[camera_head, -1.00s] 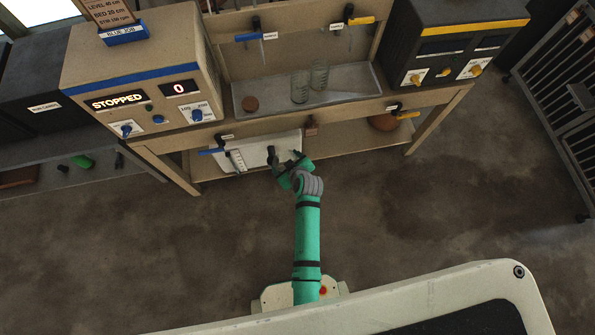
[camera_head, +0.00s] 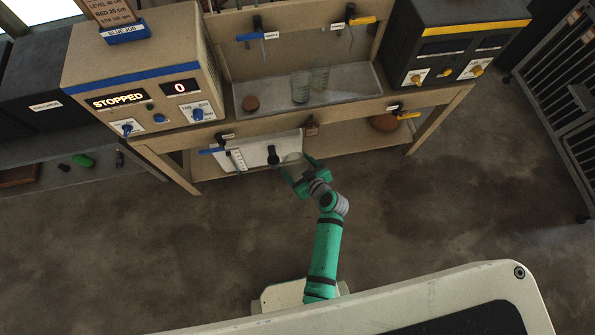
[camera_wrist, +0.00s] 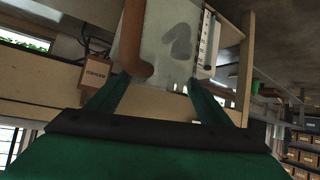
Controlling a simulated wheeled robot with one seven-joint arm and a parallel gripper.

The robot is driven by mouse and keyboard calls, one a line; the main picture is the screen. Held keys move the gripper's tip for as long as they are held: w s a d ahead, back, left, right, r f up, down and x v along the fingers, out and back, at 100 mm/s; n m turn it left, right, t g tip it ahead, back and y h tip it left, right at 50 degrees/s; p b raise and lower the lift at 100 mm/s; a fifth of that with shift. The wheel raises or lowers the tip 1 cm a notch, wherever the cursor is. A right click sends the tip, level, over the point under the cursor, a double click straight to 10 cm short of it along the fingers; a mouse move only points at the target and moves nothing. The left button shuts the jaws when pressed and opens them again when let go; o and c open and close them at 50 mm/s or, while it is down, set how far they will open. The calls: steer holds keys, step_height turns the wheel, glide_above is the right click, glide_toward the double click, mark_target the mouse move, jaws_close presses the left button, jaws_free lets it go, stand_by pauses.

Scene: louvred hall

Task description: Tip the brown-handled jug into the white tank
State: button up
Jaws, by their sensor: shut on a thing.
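My gripper (camera_head: 297,165) is shut on the brown-handled jug (camera_head: 292,158), a clear vessel that is hard to make out in the head view. In the wrist view its clear body (camera_wrist: 165,70) sits between my fingers, and its brown handle (camera_wrist: 136,45) rises at the left. The white tank (camera_head: 253,145) stands under the bench top, just left of the jug. It has a scale strip on its left and a black knob in front. Its white wall and scale (camera_wrist: 207,45) show beyond the jug. I cannot tell the jug's tilt or any liquid level.
The bench top carries a tray (camera_head: 345,98) with two glasses and a brown round thing. A blue-handled tap (camera_head: 211,150) is left of the tank. A small brown tagged bottle (camera_head: 312,126) and a round brown vessel (camera_head: 383,122) are to the right. The floor in front is clear.

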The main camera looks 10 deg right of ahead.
steer(key=shift+s+d+r, duration=0.1)
steer(key=shift+d+r, duration=0.15)
steer(key=shift+m+t+y, duration=0.3)
steer(key=shift+t+y, duration=0.4)
steer(key=shift+t, duration=0.2)
steer(key=shift+s+d+r, duration=1.4)
steer(key=shift+s+r, duration=0.1)
steer(key=shift+s, duration=0.05)
